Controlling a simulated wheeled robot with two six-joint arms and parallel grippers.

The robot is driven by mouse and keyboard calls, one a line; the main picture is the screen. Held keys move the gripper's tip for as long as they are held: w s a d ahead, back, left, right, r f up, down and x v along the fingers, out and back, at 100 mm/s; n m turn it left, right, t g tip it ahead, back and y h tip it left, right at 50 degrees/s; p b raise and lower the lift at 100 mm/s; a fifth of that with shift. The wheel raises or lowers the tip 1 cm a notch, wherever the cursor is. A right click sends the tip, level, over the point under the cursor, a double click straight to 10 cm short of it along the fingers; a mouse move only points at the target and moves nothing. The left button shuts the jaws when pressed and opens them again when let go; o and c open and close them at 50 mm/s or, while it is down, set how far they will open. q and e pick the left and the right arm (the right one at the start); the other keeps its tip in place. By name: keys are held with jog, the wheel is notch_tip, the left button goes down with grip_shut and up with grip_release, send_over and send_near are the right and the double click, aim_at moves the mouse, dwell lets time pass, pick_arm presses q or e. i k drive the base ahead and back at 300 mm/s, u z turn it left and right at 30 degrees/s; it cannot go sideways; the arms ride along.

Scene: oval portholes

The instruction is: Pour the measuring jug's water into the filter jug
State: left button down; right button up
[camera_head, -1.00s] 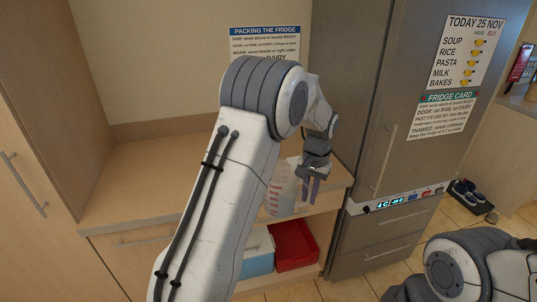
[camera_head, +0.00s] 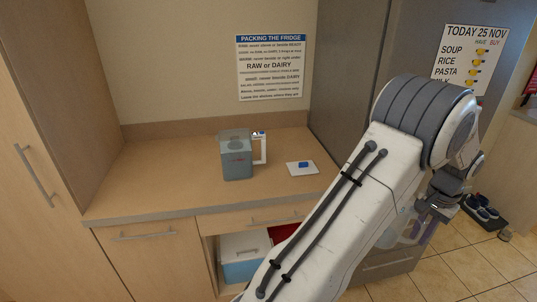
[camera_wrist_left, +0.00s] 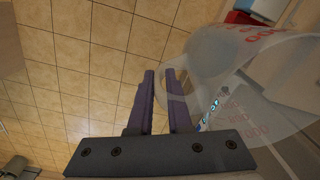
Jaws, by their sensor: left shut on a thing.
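The filter jug (camera_head: 236,160), grey and see-through with a white handle on its right, stands upright on the wooden counter. My left gripper (camera_head: 428,222) is to the right of it, beyond the counter and in front of the fridge, partly hidden by my arm. In the left wrist view my left gripper (camera_wrist_left: 163,76) is shut on the handle of the measuring jug (camera_wrist_left: 228,62). That jug is clear with red markings and shows faintly beside my arm in the head view (camera_head: 394,238). Its water level cannot be made out. My right gripper is out of view.
A white card with a blue piece (camera_head: 302,167) lies right of the filter jug. The counter (camera_head: 150,178) is clear to the left. Below are a blue bin with a white lid (camera_head: 245,262) and a red bin (camera_head: 284,232). Shoes (camera_head: 482,207) sit on the floor at right.

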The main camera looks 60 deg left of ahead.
aim_at(237, 163)
jog(key=i, duration=0.75)
jog(key=u, duration=2.3)
jog(key=i, duration=0.5)
jog(key=z, duration=0.05)
